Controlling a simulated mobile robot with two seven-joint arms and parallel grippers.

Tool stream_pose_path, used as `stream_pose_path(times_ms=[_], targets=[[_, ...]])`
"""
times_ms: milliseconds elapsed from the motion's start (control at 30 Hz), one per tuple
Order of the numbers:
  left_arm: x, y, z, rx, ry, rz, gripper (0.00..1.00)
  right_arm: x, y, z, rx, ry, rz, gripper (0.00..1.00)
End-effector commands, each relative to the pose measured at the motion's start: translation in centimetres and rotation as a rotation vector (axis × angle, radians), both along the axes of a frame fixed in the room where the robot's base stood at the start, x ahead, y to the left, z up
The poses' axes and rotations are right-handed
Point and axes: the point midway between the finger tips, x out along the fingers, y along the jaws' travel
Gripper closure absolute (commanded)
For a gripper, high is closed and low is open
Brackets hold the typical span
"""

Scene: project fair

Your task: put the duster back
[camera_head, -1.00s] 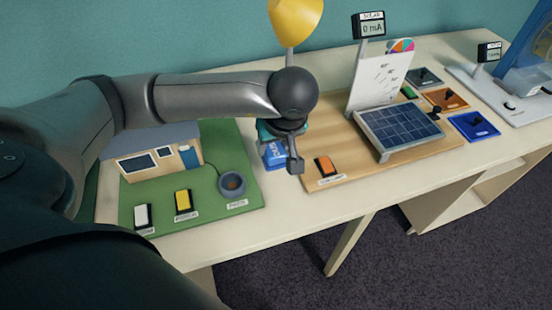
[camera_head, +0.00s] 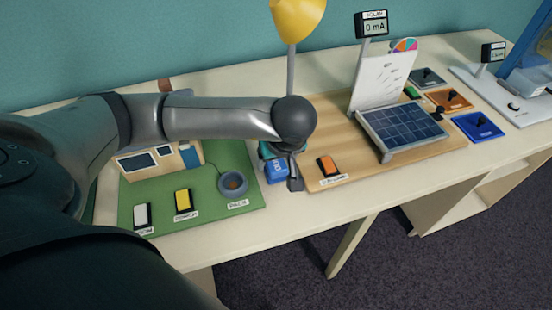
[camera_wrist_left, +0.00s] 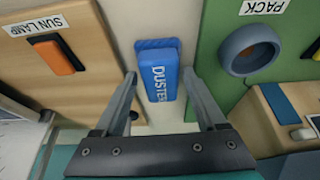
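The duster (camera_head: 277,170) is a blue block on the pale table, in the gap between the green house board and the wooden solar board. In the left wrist view the duster (camera_wrist_left: 158,80) shows its "DUSTER" lettering and a ribbed darker end. My left gripper (camera_head: 293,182) is pointing down at the duster, partly covering its right side in the head view. In the wrist view my left gripper (camera_wrist_left: 159,76) is open, with one finger on each side of the duster and small gaps showing. I cannot tell if the fingertips reach its height. My right gripper is not in view.
The green board (camera_head: 215,195) with a house model, switches and a round grey cup (camera_head: 233,184) lies left. The wooden board (camera_head: 400,155) with an orange switch (camera_head: 328,166) and solar panel (camera_head: 402,126) lies right. A yellow lamp (camera_head: 297,18) stands behind my arm.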

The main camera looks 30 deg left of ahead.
Motion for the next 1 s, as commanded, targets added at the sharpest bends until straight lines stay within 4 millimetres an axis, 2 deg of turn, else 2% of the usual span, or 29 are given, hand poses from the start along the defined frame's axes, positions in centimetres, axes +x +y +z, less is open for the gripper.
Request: stream_pose_path(times_ms=[100,433,567,800,1000], targets=[[0.0,0.0,0.0,0.0,0.0,0.0,0.16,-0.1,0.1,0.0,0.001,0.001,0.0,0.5],[0.0,0.0,0.5,0.001,0.001,0.0,0.16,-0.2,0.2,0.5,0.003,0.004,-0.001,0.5],[-0.5,-0.7,2.5,-0.001,-0.003,-0.002,0.16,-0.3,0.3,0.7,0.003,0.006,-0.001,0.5],[-1.8,-2.3,7.5,-0.001,-0.006,-0.004,0.16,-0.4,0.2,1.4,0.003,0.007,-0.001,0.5],[-2.6,-3.2,10.4,-0.001,-0.003,-0.001,0.16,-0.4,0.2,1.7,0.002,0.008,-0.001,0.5]])
